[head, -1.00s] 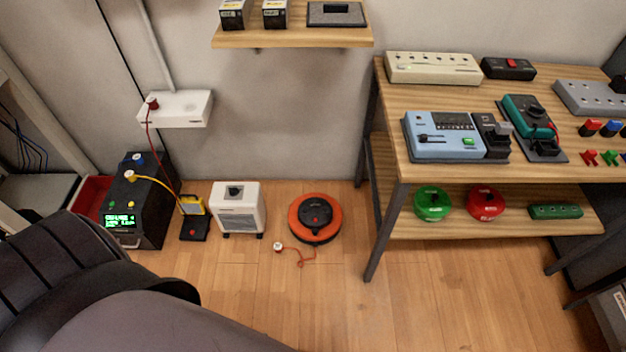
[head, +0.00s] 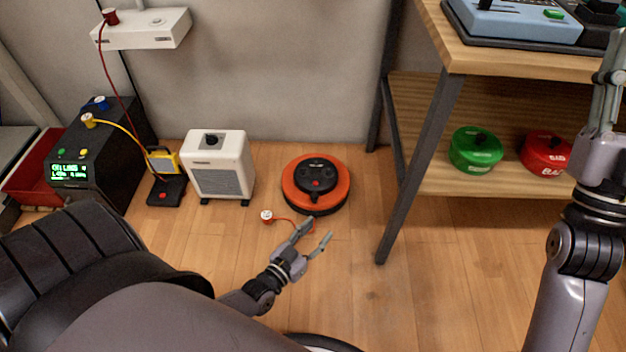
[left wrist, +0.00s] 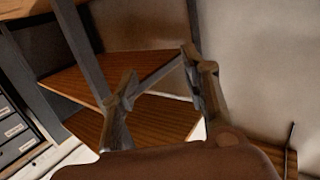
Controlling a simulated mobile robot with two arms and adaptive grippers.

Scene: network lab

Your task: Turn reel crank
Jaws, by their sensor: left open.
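The cable reel (head: 290,188) lies flat on the floor in the head view, an orange disc with a black hub (head: 316,172) and a red dot on it. The crank cannot be made out clearly on the hub.
A white heater-like box (head: 220,172) stands left of the reel, beside a yellow device (head: 163,160) and a black power unit (head: 90,150). A table leg (head: 420,165) rises right of the reel. Green (head: 476,146) and red (head: 546,150) round reels sit on the lower shelf.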

